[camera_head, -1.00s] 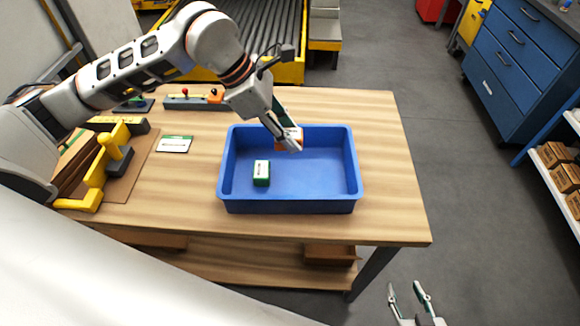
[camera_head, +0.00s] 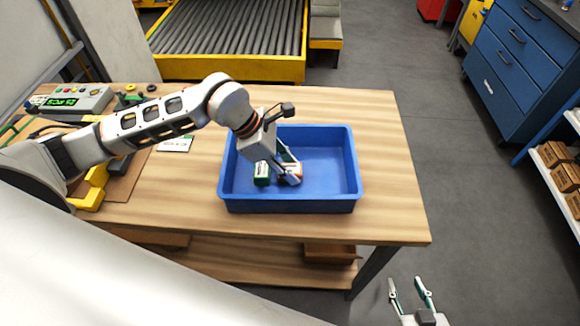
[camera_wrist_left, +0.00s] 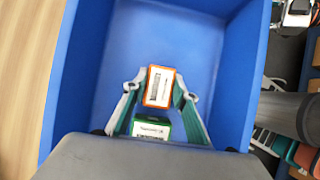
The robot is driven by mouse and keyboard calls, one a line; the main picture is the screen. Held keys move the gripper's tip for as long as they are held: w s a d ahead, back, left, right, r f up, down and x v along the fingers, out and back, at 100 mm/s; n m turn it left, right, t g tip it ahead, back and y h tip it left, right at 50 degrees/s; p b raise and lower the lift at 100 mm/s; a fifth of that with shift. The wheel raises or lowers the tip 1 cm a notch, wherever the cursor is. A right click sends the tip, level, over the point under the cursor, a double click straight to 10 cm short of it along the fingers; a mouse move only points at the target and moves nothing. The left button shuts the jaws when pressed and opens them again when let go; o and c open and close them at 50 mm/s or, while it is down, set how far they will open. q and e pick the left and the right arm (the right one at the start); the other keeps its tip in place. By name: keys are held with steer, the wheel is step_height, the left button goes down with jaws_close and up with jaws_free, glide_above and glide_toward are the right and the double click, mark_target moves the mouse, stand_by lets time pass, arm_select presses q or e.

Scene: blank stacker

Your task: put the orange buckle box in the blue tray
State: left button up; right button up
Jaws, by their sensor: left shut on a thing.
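The blue tray (camera_head: 320,185) stands on the wooden table. My left gripper (camera_head: 289,175) is down inside the tray, shut on the orange buckle box (camera_head: 297,168). In the left wrist view the orange box (camera_wrist_left: 159,87), with a white label, sits between the two fingertips (camera_wrist_left: 157,92). I cannot tell whether it touches the tray floor. A green box (camera_head: 262,174) with a white top lies in the tray just left of the gripper; it also shows in the left wrist view (camera_wrist_left: 151,128). My right gripper (camera_head: 411,297) is open and empty, low at the bottom right beyond the table's front edge.
A white and green card (camera_head: 176,144) lies left of the tray. A yellow fixture (camera_head: 92,190) and a control box with a green display (camera_head: 70,100) are at the table's left. The tray's right half and the table right of it are clear.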

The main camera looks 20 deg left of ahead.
arm_select(q)
steer(key=o, duration=1.2)
steer(key=shift+f, duration=0.1)
steer(key=shift+a+r, duration=0.15)
steer(key=shift+r, duration=0.2)
steer(key=b+v, duration=0.1)
steer(key=v, duration=1)
steer(key=shift+s+a+r, duration=0.1)
steer(key=shift+r, duration=0.15)
